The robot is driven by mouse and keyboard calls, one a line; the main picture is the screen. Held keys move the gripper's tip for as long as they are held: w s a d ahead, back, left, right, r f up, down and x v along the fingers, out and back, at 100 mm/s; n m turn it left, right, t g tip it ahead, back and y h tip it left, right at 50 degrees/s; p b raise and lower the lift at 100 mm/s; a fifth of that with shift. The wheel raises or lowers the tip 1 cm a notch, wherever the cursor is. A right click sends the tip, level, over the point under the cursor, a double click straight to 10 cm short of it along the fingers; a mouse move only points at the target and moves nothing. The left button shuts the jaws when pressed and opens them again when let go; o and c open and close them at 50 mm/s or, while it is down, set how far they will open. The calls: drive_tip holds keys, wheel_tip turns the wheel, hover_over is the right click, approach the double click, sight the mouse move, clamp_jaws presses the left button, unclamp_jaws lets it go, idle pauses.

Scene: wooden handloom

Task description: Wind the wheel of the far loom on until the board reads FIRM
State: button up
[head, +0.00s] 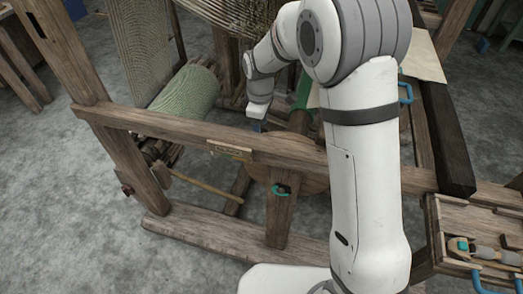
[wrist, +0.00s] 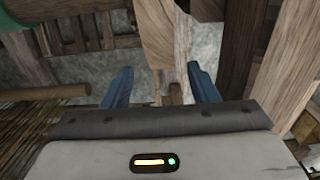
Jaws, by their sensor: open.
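My gripper (head: 257,126) is low behind the front beam of the loom, its end partly hidden by that beam in the head view. In the wrist view my gripper (wrist: 160,85) has its two blue fingers spread apart. A small brown wooden peg or bar end (wrist: 175,94) shows between them, nearer the right finger; I cannot tell whether it touches. A round wooden disc (head: 316,182), likely the wheel, shows below the beam, partly hidden by a post and my arm. A small yellowish plaque (head: 230,151) is on the beam; its lettering is unreadable.
The front beam (head: 150,124) crosses between my base and the gripper. A green cloth roll (head: 187,92) lies to the gripper's left. A wooden tray (head: 485,218) with tools stands at right. Grey floor is open at lower left.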

wheel_tip(320, 180, down, 8)
drive_tip(key=shift+f, duration=0.25)
idle(0.4)
clamp_jaws()
idle(0.4)
